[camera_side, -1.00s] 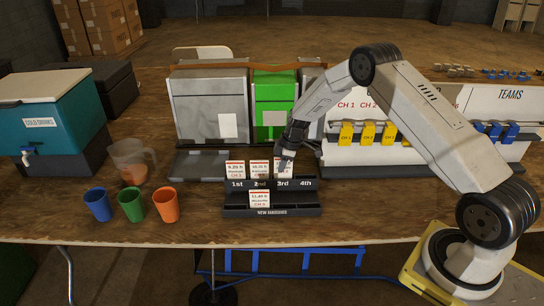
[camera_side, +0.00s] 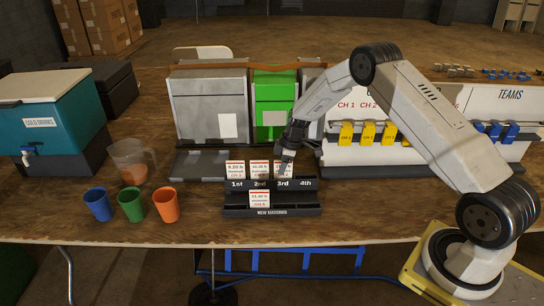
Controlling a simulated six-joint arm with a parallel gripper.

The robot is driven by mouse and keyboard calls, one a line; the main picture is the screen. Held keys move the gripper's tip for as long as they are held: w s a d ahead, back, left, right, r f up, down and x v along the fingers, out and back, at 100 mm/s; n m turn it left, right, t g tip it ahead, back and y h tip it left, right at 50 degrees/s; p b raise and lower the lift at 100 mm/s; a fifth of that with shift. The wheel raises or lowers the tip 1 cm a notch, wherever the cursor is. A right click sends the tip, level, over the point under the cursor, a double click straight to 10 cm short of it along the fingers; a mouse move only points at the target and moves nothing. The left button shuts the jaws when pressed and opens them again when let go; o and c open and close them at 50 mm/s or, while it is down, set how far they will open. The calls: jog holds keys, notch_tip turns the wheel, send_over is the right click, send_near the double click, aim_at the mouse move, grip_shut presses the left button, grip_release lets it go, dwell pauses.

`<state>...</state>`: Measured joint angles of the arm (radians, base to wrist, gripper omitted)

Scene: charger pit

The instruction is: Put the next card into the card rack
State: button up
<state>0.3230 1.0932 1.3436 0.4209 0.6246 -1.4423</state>
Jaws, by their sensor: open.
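The dark card rack (camera_side: 307,198) stands on the table with slots marked 1st to 4th. White cards with red tops stand in the 1st slot (camera_side: 235,169) and the 2nd slot (camera_side: 259,169). A third card (camera_side: 278,170) stands at the 3rd slot, partly hidden behind my gripper. Another card (camera_side: 259,199) stands in the lower front tray, below 2nd. The 4th slot shows no card. My gripper (camera_side: 285,164) is open at the 3rd card's upper part; I cannot tell whether it touches the card.
Blue (camera_side: 98,204), green (camera_side: 132,205) and orange (camera_side: 166,205) cups and a clear jug (camera_side: 133,161) stand left of the rack. Grey cases and a green case (camera_side: 275,100) stand behind. Yellow tags (camera_side: 367,134) hang on a white board at right.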

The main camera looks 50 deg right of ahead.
jog(key=shift+v, duration=3.75)
jog(key=s+a+r+m, duration=0.3)
jog(key=s+a, duration=0.2)
jog(key=s, duration=0.3)
jog(key=s+a+r+m+h, duration=0.1)
jog(key=s+a+r+m, duration=0.2)
jog(key=s+a, duration=0.2)
jog(key=s+a+r+m+h, duration=0.1)
jog(key=s+a+r+m, duration=0.2)
jog(key=s, duration=0.9)
jog(key=shift+a+r, duration=0.2)
jog(key=shift+a, duration=0.9)
